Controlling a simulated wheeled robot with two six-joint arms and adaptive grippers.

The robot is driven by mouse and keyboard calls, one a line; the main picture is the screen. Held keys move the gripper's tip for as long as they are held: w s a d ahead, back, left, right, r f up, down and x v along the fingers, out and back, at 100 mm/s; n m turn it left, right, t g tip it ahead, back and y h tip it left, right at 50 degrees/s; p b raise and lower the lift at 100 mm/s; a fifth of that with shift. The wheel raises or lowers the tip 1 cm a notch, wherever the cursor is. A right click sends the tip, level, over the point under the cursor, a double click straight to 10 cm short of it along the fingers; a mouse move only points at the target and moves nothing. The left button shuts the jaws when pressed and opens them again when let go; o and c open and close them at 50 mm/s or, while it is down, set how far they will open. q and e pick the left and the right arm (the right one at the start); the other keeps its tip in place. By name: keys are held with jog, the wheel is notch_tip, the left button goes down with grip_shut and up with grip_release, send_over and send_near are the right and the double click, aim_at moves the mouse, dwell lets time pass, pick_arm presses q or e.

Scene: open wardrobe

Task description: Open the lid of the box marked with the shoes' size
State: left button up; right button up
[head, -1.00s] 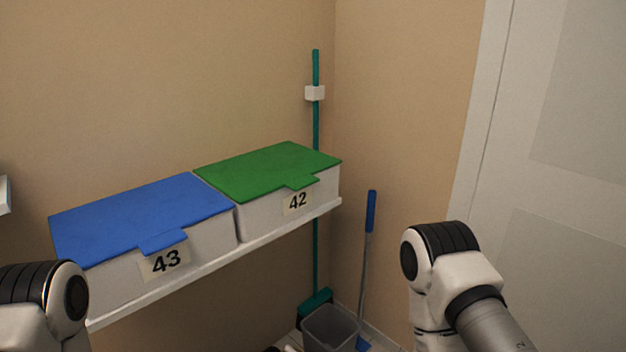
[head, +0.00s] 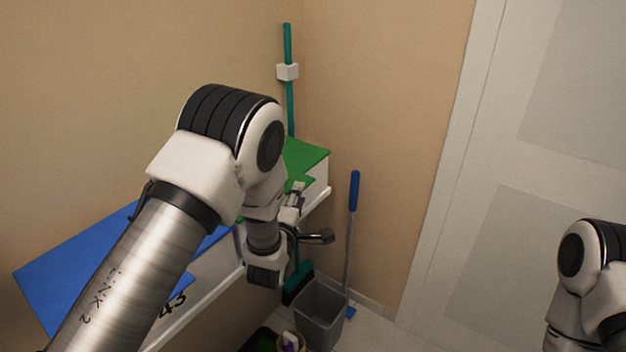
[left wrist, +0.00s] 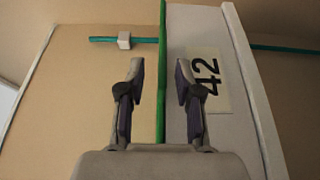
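The white box with the green lid (head: 306,153) stands on the shelf, partly hidden by my left arm in the head view. In the left wrist view its front (left wrist: 220,125) bears the label 42 (left wrist: 207,80), and the lid's edge (left wrist: 162,60) shows as a thin green strip. My left gripper (left wrist: 160,80) is open in front of this edge, with the strip lined up between its fingers; I see no contact. The box with the blue lid (head: 70,265), marked 43, stands to the left, partly covered by my arm. Both lids look closed. No shoes are recognisable. My right gripper is out of view.
A grey bin (head: 320,318), a teal broom (head: 288,45) and a blue-handled tool (head: 353,195) stand in the corner right of the shelf (head: 205,300). A white door (head: 480,200) is at the right. Small items lie on the floor below.

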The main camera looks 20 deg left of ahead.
aim_at(306, 175)
pick_arm(q)
jog(key=w, duration=0.3)
jog(key=w+p, duration=0.1)
jog(key=shift+w+a, duration=0.3)
jog(key=shift+a, duration=0.1)
jog(key=shift+d, duration=0.1)
grip_shut()
